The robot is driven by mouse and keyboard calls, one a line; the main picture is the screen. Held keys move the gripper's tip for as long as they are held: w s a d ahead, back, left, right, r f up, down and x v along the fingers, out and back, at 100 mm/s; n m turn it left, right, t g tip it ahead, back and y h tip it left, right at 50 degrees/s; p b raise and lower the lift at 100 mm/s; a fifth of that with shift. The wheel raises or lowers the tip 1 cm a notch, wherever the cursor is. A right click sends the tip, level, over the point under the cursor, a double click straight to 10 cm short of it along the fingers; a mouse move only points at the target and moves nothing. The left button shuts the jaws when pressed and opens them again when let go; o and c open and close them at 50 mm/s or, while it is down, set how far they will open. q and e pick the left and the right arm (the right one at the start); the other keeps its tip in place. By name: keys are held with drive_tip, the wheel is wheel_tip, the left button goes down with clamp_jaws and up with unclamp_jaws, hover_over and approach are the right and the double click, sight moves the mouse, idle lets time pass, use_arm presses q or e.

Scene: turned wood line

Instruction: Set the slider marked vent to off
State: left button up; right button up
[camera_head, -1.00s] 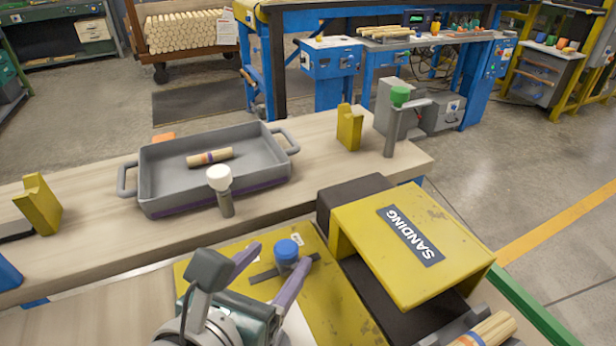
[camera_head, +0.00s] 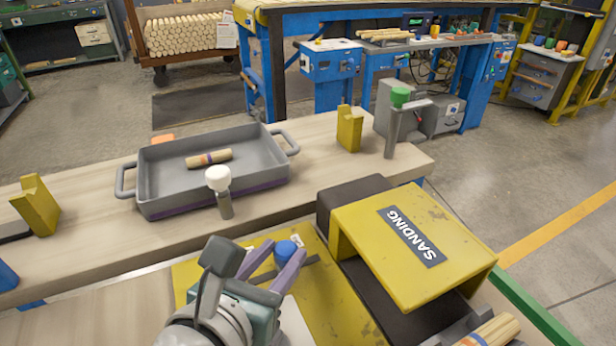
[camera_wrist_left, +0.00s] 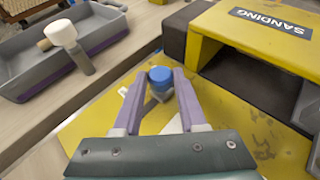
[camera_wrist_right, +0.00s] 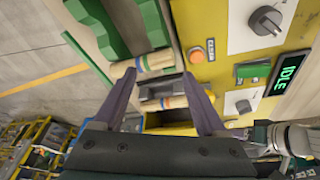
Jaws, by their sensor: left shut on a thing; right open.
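The blue slider knob (camera_head: 286,249) stands on a dark slot (camera_head: 309,262) in the yellow panel (camera_head: 320,300), beside the sanding housing. My left gripper (camera_head: 279,254) is shut on this knob, with a purple finger on each side. The left wrist view shows the blue cap (camera_wrist_left: 160,75) between the fingertips. A small white label (camera_head: 297,240) lies by the slot, too small to read; my gripper covers the slot's near part. My right gripper (camera_wrist_right: 159,76) is open over another yellow panel with a banded wooden piece (camera_wrist_right: 148,62) beyond its fingertips.
The yellow SANDING housing (camera_head: 400,240) stands close right of the slider. A grey tray (camera_head: 165,208) with a banded dowel (camera_head: 208,158) and a white-topped post (camera_head: 218,185) are behind. In the right wrist view, an IDLE display (camera_wrist_right: 289,72) and dark dials (camera_wrist_right: 265,20) show.

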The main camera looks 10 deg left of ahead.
use_arm(q)
clamp_jaws()
idle(0.7)
drive_tip(key=w+d, duration=0.1)
drive_tip(key=d, duration=0.2)
drive_tip(key=shift+w+f+b, duration=0.1)
drive_tip(key=shift+w+b, duration=0.2)
drive_tip(key=shift+w, duration=0.1)
use_arm(e)
drive_tip(key=shift+f, duration=0.3)
use_arm(q)
drive_tip(key=shift+a, duration=0.1)
use_arm(e)
drive_tip(key=shift+s+a, duration=0.1)
use_arm(q)
drive_tip(key=o, duration=1)
unclamp_jaws()
drive_tip(key=shift+w, duration=0.1)
